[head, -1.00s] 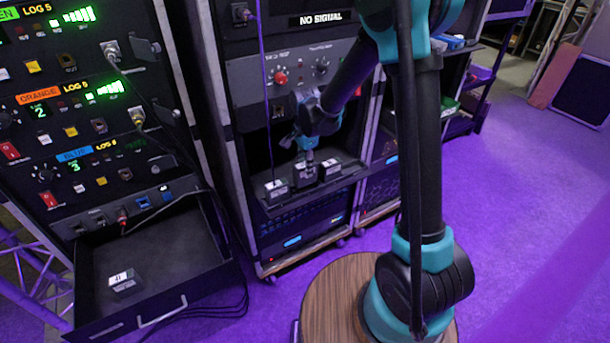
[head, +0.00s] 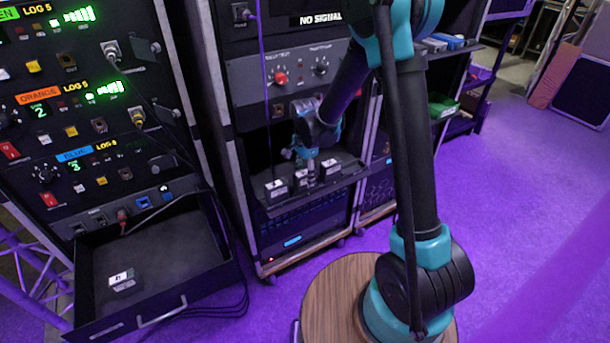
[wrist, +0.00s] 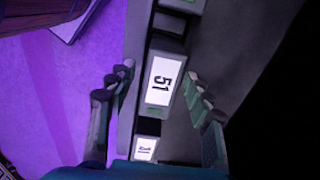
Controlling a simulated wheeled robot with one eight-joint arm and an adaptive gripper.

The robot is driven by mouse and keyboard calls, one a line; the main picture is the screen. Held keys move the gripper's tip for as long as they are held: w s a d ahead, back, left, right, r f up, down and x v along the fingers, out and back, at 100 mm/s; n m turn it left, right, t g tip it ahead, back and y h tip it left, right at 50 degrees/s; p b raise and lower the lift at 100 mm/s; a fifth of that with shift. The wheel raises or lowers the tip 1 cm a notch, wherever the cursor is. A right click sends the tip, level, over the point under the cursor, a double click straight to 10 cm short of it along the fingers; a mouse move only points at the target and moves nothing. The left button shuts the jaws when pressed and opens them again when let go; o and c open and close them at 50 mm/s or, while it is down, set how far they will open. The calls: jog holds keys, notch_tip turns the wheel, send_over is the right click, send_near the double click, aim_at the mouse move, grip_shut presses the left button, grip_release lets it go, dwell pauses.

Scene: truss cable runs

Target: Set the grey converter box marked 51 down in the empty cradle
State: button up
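The grey converter box marked 51 (wrist: 163,82) shows in the wrist view with its white label up, between my gripper's two fingers. My gripper (wrist: 160,75) is open, with gaps beside the box. In the head view my gripper (head: 310,178) points down at the rack's pull-out shelf (head: 285,210), at the middle one of the boxes there, partly hidden by the fingers. I cannot make out an empty cradle in either view.
Another labelled box (wrist: 146,149) sits close to box 51 in line with it. On the shelf, boxes stand left (head: 276,188) and right (head: 330,171) of my gripper. A labelled box (head: 122,281) lies in the open drawer (head: 185,270) at left, otherwise mostly bare.

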notch_tip(320, 180, up, 12)
jog(key=s+d+f+n+t, duration=0.2)
jog(key=s+d+n, duration=0.3)
jog(key=s+d, duration=0.4)
jog(key=s+d+f+n+t, duration=0.1)
jog(key=s+d+n+t, duration=0.1)
jog(key=s+d+n, duration=0.4)
jog(key=s+d, duration=0.4)
jog(key=d, duration=0.4)
jog(key=shift+s+d+f, duration=0.15)
jog(key=shift+d+f, duration=0.2)
jog(key=shift+f, duration=0.05)
